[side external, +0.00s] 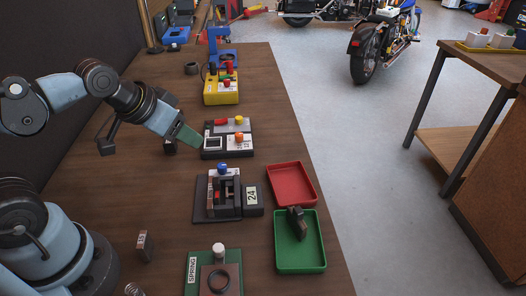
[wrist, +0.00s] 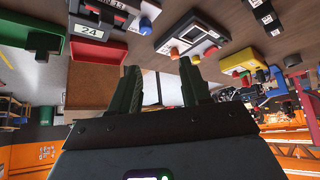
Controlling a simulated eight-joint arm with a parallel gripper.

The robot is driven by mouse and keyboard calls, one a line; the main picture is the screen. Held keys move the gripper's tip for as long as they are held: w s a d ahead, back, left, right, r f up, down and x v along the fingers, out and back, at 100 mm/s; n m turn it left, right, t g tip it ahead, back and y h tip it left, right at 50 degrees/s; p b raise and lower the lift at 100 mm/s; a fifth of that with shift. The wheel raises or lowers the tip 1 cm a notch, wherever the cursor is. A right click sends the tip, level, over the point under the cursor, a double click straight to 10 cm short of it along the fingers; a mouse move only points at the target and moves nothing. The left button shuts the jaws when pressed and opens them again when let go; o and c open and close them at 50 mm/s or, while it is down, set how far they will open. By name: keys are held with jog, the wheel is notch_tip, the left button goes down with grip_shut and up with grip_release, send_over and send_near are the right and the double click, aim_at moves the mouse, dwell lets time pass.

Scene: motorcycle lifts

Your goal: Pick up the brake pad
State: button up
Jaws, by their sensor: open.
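No part is clearly marked as the brake pad. Another is a small dark block with a white label (side external: 145,245), standing on the bench at the lower left. My gripper (side external: 197,142) is open and empty, above the bench beside the panel with a display (side external: 214,153). It is well away from both blocks. Its two dark green fingers (wrist: 160,72) stand apart in the wrist view, with nothing between them.
A red tray (side external: 312,184) adjoins the green tray near the bench's right edge. A dark fixture (side external: 203,207) with a block marked 24 (side external: 252,197) stands left of them. A SPRING board (side external: 193,285) is at the front, a yellow box (side external: 221,99) farther back.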

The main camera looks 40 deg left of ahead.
notch_tip(320, 180, up, 3)
jog(key=m+g, duration=0.7)
jog(key=m, duration=2)
send_over(216, 180)
notch_tip(216, 180, down, 7)
jog(key=shift+w+d+r, duration=0.15)
jog(key=shift+r, duration=0.05)
jog(key=shift+a+f, duration=0.2)
jog(key=shift+f, duration=2.5)
grip_shut()
